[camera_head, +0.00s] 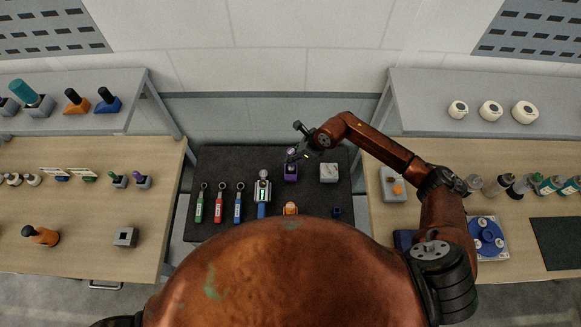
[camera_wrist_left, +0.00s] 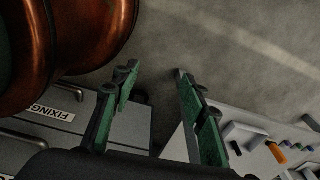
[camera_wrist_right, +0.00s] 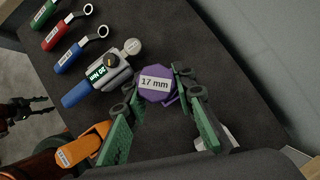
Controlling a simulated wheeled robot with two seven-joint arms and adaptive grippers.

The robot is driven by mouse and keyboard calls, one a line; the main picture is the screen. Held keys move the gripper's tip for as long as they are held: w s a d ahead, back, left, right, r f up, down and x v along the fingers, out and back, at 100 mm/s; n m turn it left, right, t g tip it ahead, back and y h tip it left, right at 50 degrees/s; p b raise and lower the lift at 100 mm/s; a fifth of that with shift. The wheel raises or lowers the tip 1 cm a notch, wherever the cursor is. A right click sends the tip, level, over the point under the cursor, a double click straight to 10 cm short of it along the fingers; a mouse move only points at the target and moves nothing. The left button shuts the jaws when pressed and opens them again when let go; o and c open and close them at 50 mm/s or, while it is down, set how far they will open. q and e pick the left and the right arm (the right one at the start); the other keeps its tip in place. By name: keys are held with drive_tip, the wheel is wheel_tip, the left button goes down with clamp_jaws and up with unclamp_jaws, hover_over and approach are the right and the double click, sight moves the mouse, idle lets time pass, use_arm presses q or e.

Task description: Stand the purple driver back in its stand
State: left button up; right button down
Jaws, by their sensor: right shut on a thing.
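My right gripper (camera_head: 299,153) is over the dark mat, shut on a purple thing labelled 17 mm (camera_wrist_right: 155,84), which I take to be the purple driver. In the right wrist view the purple thing fills the space between the fingertips. In the head view a purple block (camera_head: 290,173) shows just below the fingers; I cannot tell whether it is the held driver or its stand. A grey block with a pale top (camera_head: 329,173) stands to its right. My left gripper (camera_wrist_left: 157,82) is open and empty in its wrist view, and out of the head view.
Green, red and blue wrenches (camera_head: 219,205) and a grey and blue torque tool (camera_head: 263,195) lie left on the mat (camera_head: 275,160). An orange tagged piece (camera_head: 290,208) is nearer me. Tables with several items flank the mat. A grey block with a dark top (camera_head: 125,237) stands left.

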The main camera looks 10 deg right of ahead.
wheel_tip(320, 180, down, 7)
drive_tip(key=b, duration=0.3)
drive_tip(key=shift+r, duration=0.2)
use_arm(q)
drive_tip(key=f, duration=0.1)
drive_tip(key=w+f, duration=0.1)
drive_tip(key=f, duration=0.1)
drive_tip(key=shift+w+f, duration=0.1)
drive_tip(key=shift+f, duration=0.2)
use_arm(e)
drive_tip(key=shift+w+r, duration=0.1)
drive_tip(key=c, duration=1.6)
unclamp_jaws()
use_arm(q)
drive_tip(key=shift+f, duration=0.15)
drive_tip(key=shift+s, duration=0.2)
